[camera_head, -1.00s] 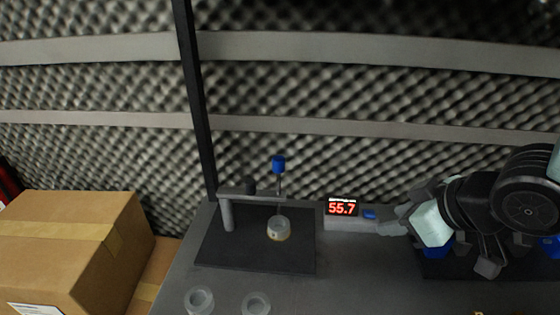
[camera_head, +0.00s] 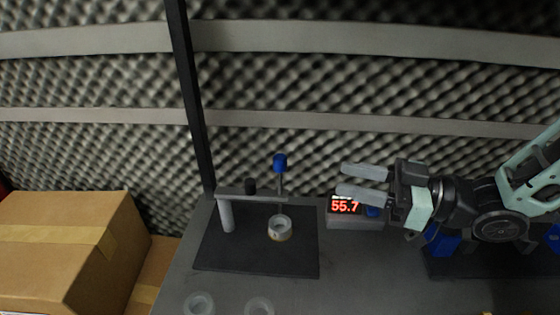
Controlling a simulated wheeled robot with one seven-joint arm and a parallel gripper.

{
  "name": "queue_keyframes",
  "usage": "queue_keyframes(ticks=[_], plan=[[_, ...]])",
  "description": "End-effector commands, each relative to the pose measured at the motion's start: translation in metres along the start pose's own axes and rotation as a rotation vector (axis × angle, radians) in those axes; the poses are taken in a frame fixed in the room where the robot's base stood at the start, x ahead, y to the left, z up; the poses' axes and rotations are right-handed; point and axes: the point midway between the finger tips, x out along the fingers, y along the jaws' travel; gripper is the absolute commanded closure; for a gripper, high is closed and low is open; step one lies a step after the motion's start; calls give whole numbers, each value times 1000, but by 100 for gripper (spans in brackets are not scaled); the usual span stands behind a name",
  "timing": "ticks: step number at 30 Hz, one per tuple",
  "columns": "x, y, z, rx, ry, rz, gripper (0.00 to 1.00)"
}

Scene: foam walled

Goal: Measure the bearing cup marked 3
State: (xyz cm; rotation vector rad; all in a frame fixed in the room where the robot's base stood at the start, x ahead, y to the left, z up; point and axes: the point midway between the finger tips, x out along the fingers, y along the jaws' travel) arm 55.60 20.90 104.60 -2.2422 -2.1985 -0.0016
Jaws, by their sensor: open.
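A small pale ring-shaped cup (camera_head: 280,232) with a yellowish lower edge sits upright on the dark plate (camera_head: 240,258) of the measuring stand, under its blue-topped probe (camera_head: 280,164). No number on it can be read. Two more pale cups, one (camera_head: 199,304) at the front left and one (camera_head: 259,306) to its right, stand on the table, cut by the bottom edge. The display (camera_head: 345,206) reads 55.7. My gripper (camera_head: 342,179) is open and empty, its fingers pointing left, in front of the display in the picture and right of the probe.
Cardboard boxes (camera_head: 70,240) stand at the left, beside the table (camera_head: 360,285). A dark upright post (camera_head: 190,100) rises behind the stand. A second dark mat with blue parts (camera_head: 440,240) lies under my arm at the right. The table's front middle is clear.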

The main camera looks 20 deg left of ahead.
Motion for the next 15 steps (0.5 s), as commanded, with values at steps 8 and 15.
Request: queue_keyframes(ticks=[8,15], plan=[[61,-1,-2,1,0,-4,59],[105,-1,-1,0,0,-1,59]])
